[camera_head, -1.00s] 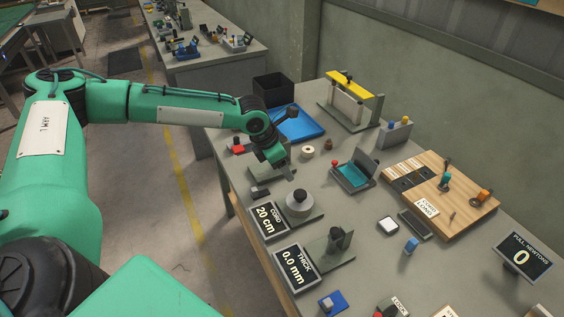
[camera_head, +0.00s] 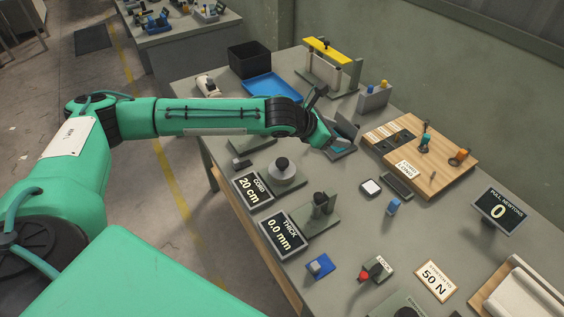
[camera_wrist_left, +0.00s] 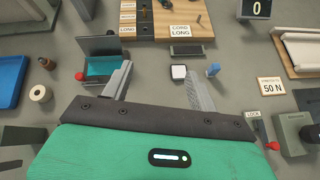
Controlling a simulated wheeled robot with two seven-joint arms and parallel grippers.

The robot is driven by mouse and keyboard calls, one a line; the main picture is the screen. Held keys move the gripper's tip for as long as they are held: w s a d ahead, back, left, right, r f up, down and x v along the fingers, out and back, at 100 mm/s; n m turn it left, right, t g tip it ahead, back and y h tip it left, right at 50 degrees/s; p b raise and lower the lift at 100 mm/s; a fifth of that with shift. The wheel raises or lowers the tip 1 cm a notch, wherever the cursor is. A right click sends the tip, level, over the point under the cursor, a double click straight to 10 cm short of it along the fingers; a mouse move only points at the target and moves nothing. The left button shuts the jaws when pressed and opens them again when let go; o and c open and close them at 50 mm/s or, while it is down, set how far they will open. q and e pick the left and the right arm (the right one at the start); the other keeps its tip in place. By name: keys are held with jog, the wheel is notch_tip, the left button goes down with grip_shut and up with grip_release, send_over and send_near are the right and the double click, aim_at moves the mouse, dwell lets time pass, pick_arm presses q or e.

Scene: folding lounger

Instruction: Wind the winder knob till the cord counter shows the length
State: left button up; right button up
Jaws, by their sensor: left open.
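The winder (camera_head: 282,177) is a pale round drum on a green-grey base, with a black knob (camera_head: 282,163) on top. The cord counter (camera_head: 253,189) beside it is a dark display reading 20 cm. My left gripper (camera_head: 328,143) is past the winder, to its upper right, over the teal-lined tray (camera_head: 342,150). In the left wrist view my left gripper (camera_wrist_left: 158,86) shows two spread fingers with nothing between them. The teal-lined tray (camera_wrist_left: 101,67) is just beyond the left finger there. I cannot make out the knob in the wrist view. My right gripper is not in view.
A thickness display (camera_head: 284,234) reads 0.0 mm beside its gauge (camera_head: 320,208). A wooden board (camera_head: 450,155) with pegs lies to the right. A blue tray (camera_head: 272,87) and black bin (camera_head: 249,59) stand at the back. A pull display (camera_head: 498,210) reads 0.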

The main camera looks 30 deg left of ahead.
aim_at(279, 164)
pick_arm(q)
jog(key=d+r+n+t+h, duration=0.2)
jog(key=d+r+t+h, duration=0.3)
jog(key=d+t, duration=0.15)
jog(key=s+a+f+n+y, duration=0.1)
jog(key=s+a+f+y, duration=0.1)
jog(key=s+a+f, duration=0.3)
jog(key=s+a+f+n+t+y+b, duration=0.1)
jog(key=s+a+f+y, duration=0.2)
jog(key=a+f, duration=0.6)
jog(key=s+a+f+n+t+y+b, duration=0.1)
jog(key=s+a+f+n+y, duration=0.1)
jog(key=s+a+f, duration=0.5)
jog(key=shift+s+a+f+y, duration=0.1)
jog(key=shift+s+a+y, duration=0.1)
jog(key=shift+a, duration=0.5)
jog(key=shift+s+a+y, duration=0.2)
jog(key=shift+a, duration=0.45)
jog(key=p+x, duration=0.3)
jog(key=x, duration=0.9)
jog(key=shift+w, duration=0.1)
jog(key=shift+p+x, duration=0.35)
jog(key=shift+x, duration=0.45)
jog(key=shift+f, duration=0.15)
